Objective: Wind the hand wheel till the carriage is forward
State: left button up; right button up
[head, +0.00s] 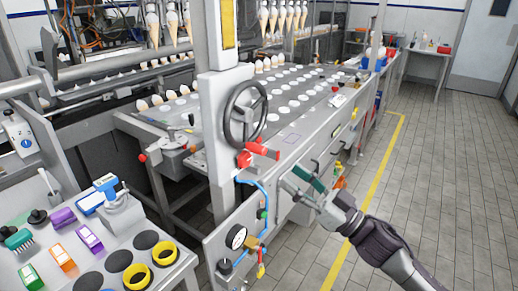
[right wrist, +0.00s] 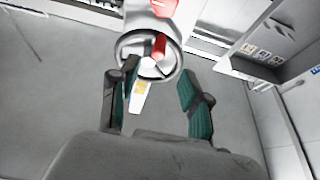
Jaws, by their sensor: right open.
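The hand wheel (head: 228,113) is a dark ring with spokes on the front of the grey post. A red handle (head: 263,150) sticks out near its lower rim. My right gripper (head: 308,182) is to the right of and below the wheel, apart from it. Its green-padded fingers are spread with nothing between them; they also show open in the right wrist view (right wrist: 163,95). Beyond the fingertips there, a round spoked ring with a red knob (right wrist: 159,46) shows. Which part is the carriage, I cannot tell. My left gripper is not in view.
A conveyor (head: 300,88) with rows of white round pieces runs behind the post, with cones (head: 270,18) hanging above. A gauge (head: 236,237) and blue hose sit below the wheel. A grey bench (head: 200,252) holds small coloured items. The tiled floor (head: 445,165) at right is clear.

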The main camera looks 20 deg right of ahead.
aim_at(258, 150)
jog(key=p+x, duration=0.2)
jog(key=x, duration=0.8)
jog(key=shift+w+a+r+p, duration=0.1)
jog(key=shift+w+a+p, duration=0.15)
jog(key=shift+w+p, duration=0.1)
grip_shut()
